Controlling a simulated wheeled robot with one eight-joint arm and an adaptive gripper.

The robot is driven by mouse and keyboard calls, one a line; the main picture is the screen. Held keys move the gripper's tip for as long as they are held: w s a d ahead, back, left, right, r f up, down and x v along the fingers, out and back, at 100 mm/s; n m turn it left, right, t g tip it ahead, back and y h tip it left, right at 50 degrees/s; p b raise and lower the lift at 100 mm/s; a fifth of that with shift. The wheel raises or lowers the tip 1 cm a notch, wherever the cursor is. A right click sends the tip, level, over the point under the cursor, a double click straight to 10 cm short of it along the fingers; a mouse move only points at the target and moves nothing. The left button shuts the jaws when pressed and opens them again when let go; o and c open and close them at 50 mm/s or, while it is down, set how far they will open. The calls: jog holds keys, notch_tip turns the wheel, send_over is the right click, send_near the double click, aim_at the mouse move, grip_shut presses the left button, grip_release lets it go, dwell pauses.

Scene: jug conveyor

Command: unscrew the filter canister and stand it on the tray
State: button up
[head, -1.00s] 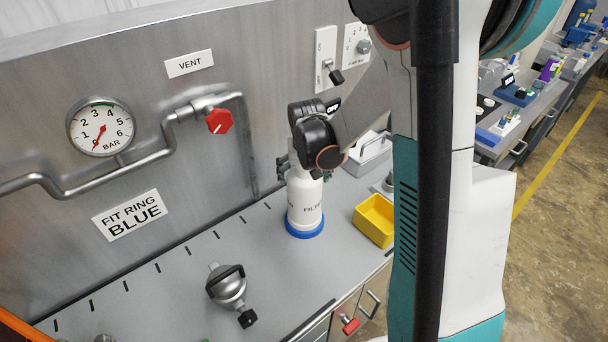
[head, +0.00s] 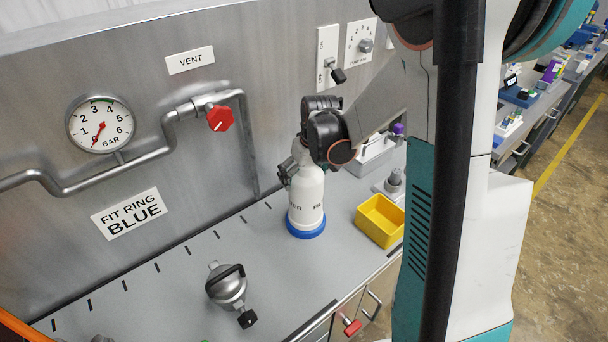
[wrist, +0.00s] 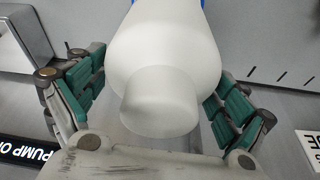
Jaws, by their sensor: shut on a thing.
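The filter canister (head: 307,200) is a white bottle-shaped body with printed letters. It stands upright on the grey counter with a blue ring (head: 306,229) around its base. My gripper (head: 303,166) is over its top and shut on its upper part. In the wrist view the white canister (wrist: 163,55) fills the middle, and my gripper (wrist: 160,75) has a green-padded finger on each side of it. Whether the canister's lower end is still threaded in cannot be seen. A grey open tray-like box (head: 372,160) stands behind to the right, partly hidden by my arm.
A yellow bin (head: 380,220) stands close to the canister's right. A grey round vessel with a black handle (head: 228,288) is on the front counter. A pipe with a red valve knob (head: 219,118) and a gauge (head: 100,124) are on the wall.

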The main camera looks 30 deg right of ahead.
jog(key=shift+s+n+y, duration=0.1)
jog(key=shift+n+y, duration=0.2)
jog(key=shift+n, duration=0.9)
jog(key=n+b, duration=0.1)
jog(key=n, duration=0.1)
jog(key=shift+a+f+n+g+y, duration=0.1)
jog(key=shift+n+g+y, duration=0.2)
jog(key=shift+s+a+n, duration=0.1)
jog(key=shift+n, duration=0.7)
jog(key=n, duration=0.2)
jog(key=n+g+y+b, duration=0.1)
jog(key=n, duration=0.1)
jog(key=shift+s+a, duration=0.15)
jog(key=o, duration=1.2)
jog(key=shift+r, duration=0.2)
